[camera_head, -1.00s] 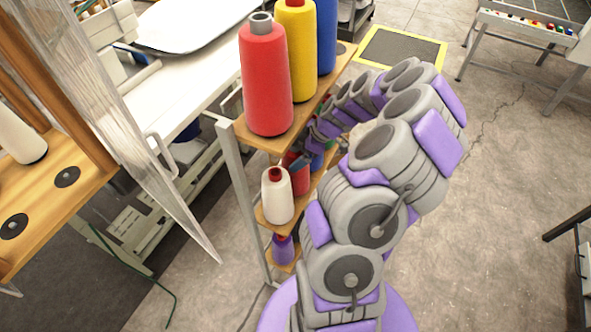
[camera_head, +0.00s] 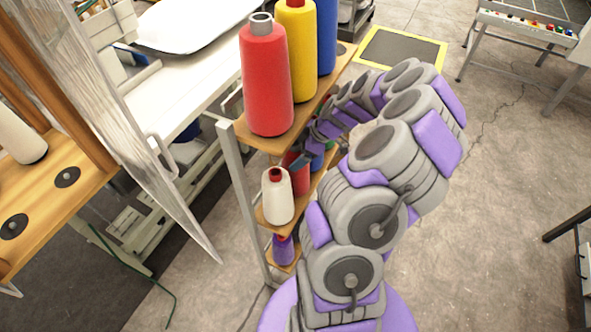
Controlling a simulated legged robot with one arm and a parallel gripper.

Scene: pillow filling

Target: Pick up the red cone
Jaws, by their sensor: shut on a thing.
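A red cone (camera_head: 299,180) is on the middle shelf of the wooden rack, behind a white cone (camera_head: 277,197). It is partly hidden by the white cone and my gripper. My arm bends over from the right and reaches in under the top shelf. My gripper (camera_head: 302,161) is at the upper part of this red cone and is shut on it. The fingertips are small and dark here. I cannot tell whether the cone is clear of the shelf. A larger red cone (camera_head: 266,80) stands upright on the top shelf, apart from my gripper.
Yellow (camera_head: 297,45) and blue (camera_head: 327,35) cones stand on the top shelf (camera_head: 309,113), close above my gripper. A blue cone (camera_head: 317,162) is beside the held one. A purple cone (camera_head: 283,249) is on the lower shelf. Floor (camera_head: 500,210) to the right is open.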

